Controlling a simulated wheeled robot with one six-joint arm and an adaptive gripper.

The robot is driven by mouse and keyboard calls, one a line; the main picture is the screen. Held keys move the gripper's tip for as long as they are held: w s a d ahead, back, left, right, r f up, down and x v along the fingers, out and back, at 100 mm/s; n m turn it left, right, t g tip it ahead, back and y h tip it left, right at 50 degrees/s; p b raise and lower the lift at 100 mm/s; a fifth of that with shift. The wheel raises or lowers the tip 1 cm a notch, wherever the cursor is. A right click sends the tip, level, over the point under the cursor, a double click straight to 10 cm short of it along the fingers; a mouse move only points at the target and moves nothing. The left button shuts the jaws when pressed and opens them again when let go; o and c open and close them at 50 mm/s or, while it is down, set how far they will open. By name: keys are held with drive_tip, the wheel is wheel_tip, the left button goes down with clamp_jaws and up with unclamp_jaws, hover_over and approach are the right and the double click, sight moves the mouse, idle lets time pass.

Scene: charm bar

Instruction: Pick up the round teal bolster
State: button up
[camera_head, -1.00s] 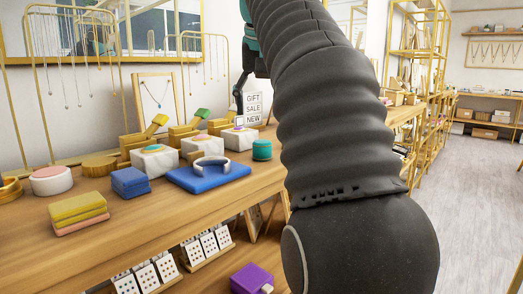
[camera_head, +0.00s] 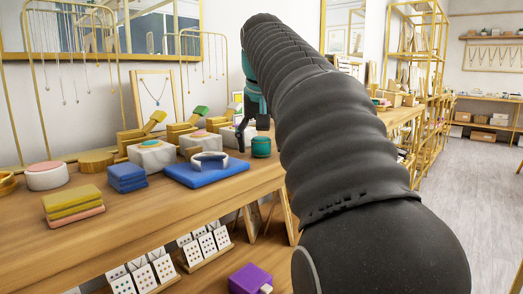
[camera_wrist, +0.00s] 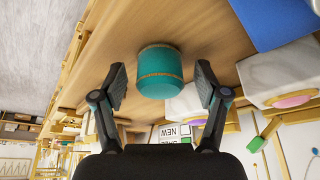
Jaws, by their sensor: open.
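The round teal bolster (camera_head: 261,147) stands on the wooden counter, right of the blue pad, in the head view. In the wrist view the bolster (camera_wrist: 159,72) is a short teal cylinder with gold bands, lying between and just beyond my fingertips. My gripper (camera_wrist: 162,82) is open, with one finger on each side of the bolster and a visible gap at each side. In the head view my gripper (camera_head: 245,137) hangs low at the bolster's left, partly hidden by my arm.
A blue pad (camera_head: 232,174) with a white cuff (camera_head: 210,158) lies left of the bolster. White blocks (camera_head: 200,143) with coloured tops stand behind it. A sign (camera_wrist: 178,131) is close by in the wrist view. Bare counter (camera_head: 150,215) lies at the front.

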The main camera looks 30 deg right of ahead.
drive_tip(key=c, duration=1)
